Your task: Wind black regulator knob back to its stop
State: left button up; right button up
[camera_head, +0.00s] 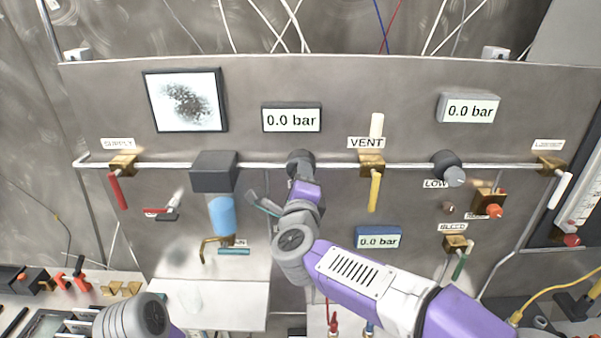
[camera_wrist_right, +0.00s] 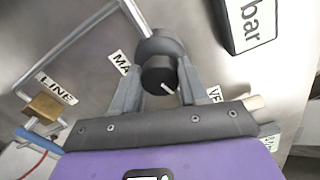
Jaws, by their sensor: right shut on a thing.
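The black regulator knob (camera_wrist_right: 158,78) shows in the right wrist view with a short white mark on its face. It sits on a round dark regulator body (camera_wrist_right: 160,45) on the steel panel, beside a partly hidden label starting "MA". My right gripper (camera_wrist_right: 160,88) has its fingers on both sides of the knob and is shut on it. In the head view my right gripper (camera_head: 301,175) reaches up to the regulator body (camera_head: 299,157) on the pipe and hides the knob. A grey part of my left arm shows at the bottom left; its gripper is out of view.
The yellow-handled VENT valve (camera_head: 374,190) is close right of my right gripper. A second regulator (camera_head: 447,165) labelled LOW is farther right. The blue bowl filter (camera_head: 222,214) hangs to the left. The display above (camera_head: 292,119) reads 0.0 bar.

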jog(key=shift+n+p, duration=4.3)
jog(key=shift+n, duration=3.1)
jog(key=shift+f, duration=0.1)
jog(key=o, duration=1.1)
jog(key=shift+c, duration=0.2)
